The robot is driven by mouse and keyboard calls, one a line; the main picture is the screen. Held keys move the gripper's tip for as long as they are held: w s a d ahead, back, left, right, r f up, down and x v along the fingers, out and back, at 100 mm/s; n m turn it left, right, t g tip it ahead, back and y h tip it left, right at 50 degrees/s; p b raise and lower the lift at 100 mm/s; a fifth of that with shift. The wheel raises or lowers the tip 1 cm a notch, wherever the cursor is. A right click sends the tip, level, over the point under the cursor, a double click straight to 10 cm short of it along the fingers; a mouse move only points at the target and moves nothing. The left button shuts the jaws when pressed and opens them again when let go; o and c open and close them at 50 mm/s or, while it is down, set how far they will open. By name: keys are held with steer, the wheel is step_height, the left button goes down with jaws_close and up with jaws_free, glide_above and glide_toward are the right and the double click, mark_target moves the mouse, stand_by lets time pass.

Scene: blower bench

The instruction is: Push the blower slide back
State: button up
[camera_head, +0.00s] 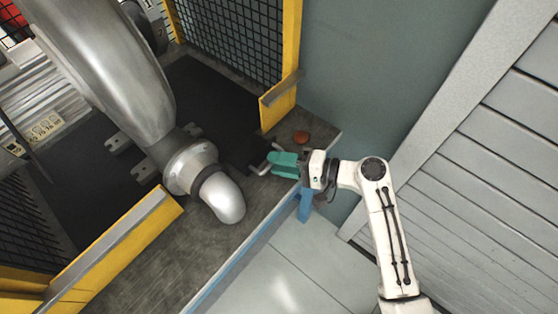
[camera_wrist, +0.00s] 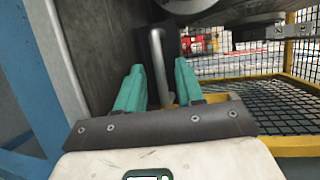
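The blower slide (camera_head: 225,105) is a dark flat plate on the bench in the head view, lying between yellow-framed guards. Its pale metal handle (camera_head: 261,169) sticks out near the bench's front edge. My gripper (camera_head: 273,163) has teal fingers and is at the handle, reaching in from the right. In the wrist view, my gripper (camera_wrist: 158,84) is open, with a gap between its fingers. The handle (camera_wrist: 158,62) stands in that gap, seemingly clear of both fingers. Whether it touches either finger is hard to tell. The fingers partly cover the handle in the head view.
The large grey blower pipe (camera_head: 112,75) ends in a rounded nozzle (camera_head: 222,198) left of my gripper. A red button (camera_head: 301,137) sits on the bench corner. Yellow mesh guards (camera_head: 232,35) flank the slide. The floor (camera_head: 285,275) in front is clear; a slatted wall (camera_head: 500,150) stands right.

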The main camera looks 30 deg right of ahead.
steer(key=shift+w+a, duration=0.2)
steer(key=shift+c, duration=0.5)
jaws_close()
